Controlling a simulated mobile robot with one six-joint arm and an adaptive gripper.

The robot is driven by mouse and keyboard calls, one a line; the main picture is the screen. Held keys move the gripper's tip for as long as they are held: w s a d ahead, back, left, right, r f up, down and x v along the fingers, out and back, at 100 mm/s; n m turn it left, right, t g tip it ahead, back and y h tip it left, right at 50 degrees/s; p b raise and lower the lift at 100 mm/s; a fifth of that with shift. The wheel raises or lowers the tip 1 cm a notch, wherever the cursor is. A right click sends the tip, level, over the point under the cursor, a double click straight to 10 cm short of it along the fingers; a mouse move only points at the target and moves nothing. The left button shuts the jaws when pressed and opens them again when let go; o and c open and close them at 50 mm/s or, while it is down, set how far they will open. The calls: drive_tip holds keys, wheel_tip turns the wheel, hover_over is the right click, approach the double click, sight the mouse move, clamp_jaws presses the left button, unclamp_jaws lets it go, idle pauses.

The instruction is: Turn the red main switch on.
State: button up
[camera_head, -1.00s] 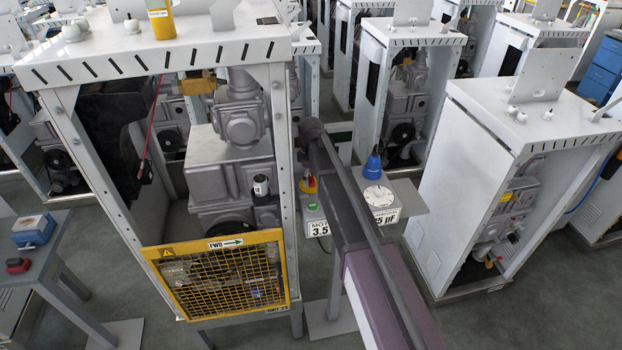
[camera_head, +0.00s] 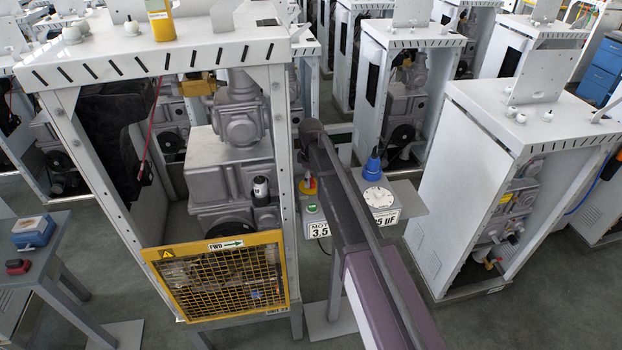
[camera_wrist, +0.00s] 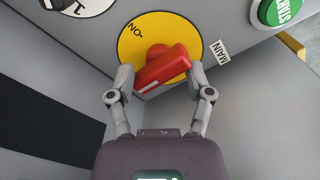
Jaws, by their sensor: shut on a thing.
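The main switch is a red handle (camera_wrist: 163,69) on a round yellow plate (camera_wrist: 135,40), seen close up in the wrist view. The plate carries an "ON" mark to the left of the handle, and a "MAIN" label (camera_wrist: 219,51) sits beside the plate. The handle lies at a slant, from lower left to upper right. My gripper (camera_wrist: 160,73) is shut on the handle, one finger on each side of it. In the head view the switch's yellow plate (camera_head: 309,187) shows small beside my arm, which hides my gripper.
A green START button (camera_wrist: 278,11) is at the upper right in the wrist view. A white dial (camera_wrist: 80,4) is at the upper left. In the head view, a blue knob (camera_head: 374,164) stands behind the dial. The caged machine (camera_head: 215,275) stands close on the left.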

sight(311, 178)
drive_tip(key=shift+s, duration=0.15)
idle(0.7)
drive_tip(key=o, duration=1.1)
drive_tip(key=shift+f, duration=0.1)
drive_tip(key=shift+o, duration=0.2)
wheel_tip(311, 178, up, 14)
drive_tip(key=p, duration=1.4)
drive_tip(key=s+d+f+m+b, duration=0.6)
drive_tip(key=s+d, duration=0.4)
drive_tip(key=s+d+f+m+b, duration=0.6)
drive_tip(key=s+d, duration=0.5)
drive_tip(key=shift+s+d, duration=0.15)
drive_tip(key=shift+s, duration=0.1)
drive_tip(key=shift+f, duration=0.1)
